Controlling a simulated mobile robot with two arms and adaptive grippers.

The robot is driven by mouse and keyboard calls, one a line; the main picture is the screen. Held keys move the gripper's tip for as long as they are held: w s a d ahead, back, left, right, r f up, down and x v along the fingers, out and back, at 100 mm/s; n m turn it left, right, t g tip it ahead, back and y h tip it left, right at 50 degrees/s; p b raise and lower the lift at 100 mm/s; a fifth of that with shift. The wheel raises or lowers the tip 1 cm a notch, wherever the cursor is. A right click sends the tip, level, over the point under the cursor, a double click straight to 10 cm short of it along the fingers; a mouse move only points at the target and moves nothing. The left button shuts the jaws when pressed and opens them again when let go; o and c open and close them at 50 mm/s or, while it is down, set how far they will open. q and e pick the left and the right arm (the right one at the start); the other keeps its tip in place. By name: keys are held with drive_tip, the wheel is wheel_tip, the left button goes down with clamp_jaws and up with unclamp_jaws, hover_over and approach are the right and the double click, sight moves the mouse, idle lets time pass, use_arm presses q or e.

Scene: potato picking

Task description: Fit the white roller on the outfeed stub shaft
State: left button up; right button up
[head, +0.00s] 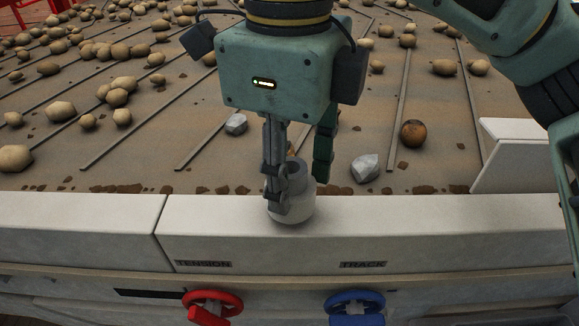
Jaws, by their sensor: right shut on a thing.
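My right gripper (297,186) comes down from above at the middle of the head view. It is shut on the white roller (296,211), a short pale cylinder with a grey, ring-like upper part. The near grey finger lies along the roller's left side; the green finger is behind and to the right. The roller is upright at the inner edge of the white front rail (400,222); I cannot tell whether it touches the rail. I cannot make out the outfeed stub shaft. My left gripper is not in view.
A brown belt (225,170) with dark bars carries many potatoes (413,133), soil clods and grey stones (365,168). A white side panel (515,155) stands at the right. Below the rail are a red handwheel (212,303) under TENSION and a blue handwheel (357,306) under TRACK.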

drive_tip(key=shift+f+b, duration=0.3)
drive_tip(key=shift+f, duration=0.1)
drive_tip(key=o, duration=1.3)
drive_tip(key=shift+r, duration=0.1)
wheel_tip(320, 180, up, 12)
drive_tip(key=shift+f, duration=0.1)
